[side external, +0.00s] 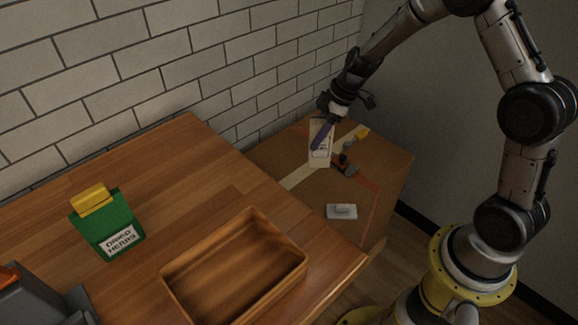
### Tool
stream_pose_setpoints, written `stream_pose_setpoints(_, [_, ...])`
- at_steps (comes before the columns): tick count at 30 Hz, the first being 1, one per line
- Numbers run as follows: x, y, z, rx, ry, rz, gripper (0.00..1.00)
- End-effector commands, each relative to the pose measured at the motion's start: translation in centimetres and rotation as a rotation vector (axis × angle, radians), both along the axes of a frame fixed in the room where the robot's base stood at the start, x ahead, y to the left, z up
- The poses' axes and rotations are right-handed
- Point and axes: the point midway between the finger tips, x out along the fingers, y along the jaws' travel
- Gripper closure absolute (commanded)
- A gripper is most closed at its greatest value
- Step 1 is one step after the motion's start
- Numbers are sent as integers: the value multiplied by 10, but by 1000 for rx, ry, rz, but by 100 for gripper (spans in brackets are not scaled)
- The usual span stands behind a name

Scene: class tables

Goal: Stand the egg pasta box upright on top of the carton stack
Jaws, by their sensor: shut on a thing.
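My gripper (323,133) is at the upper middle of the side view, pointing down. It is shut on a pale, cream box (319,156), which I take for the egg pasta box; its print is too small to read. The box looks roughly upright, with its long side vertical, over the carton stack. The carton stack (385,185) is brown cardboard with a pale tape strip and a reddish strip across its top. I cannot tell whether the box touches the carton top. One finger partly covers the box's face.
A brick wall stands behind.

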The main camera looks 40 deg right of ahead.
Motion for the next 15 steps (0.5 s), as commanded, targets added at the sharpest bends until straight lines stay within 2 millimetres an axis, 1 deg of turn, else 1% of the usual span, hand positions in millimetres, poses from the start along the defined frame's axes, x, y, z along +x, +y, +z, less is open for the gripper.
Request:
stream_pose_setpoints(1, [2, -4, -2, -1, -3, -9, 100])
stream_pose_setpoints(5, [15, -8, -8, -1, -3, -14, 100])
stream_pose_setpoints(15, [79, -13, -36, 1, -5, -13, 100])
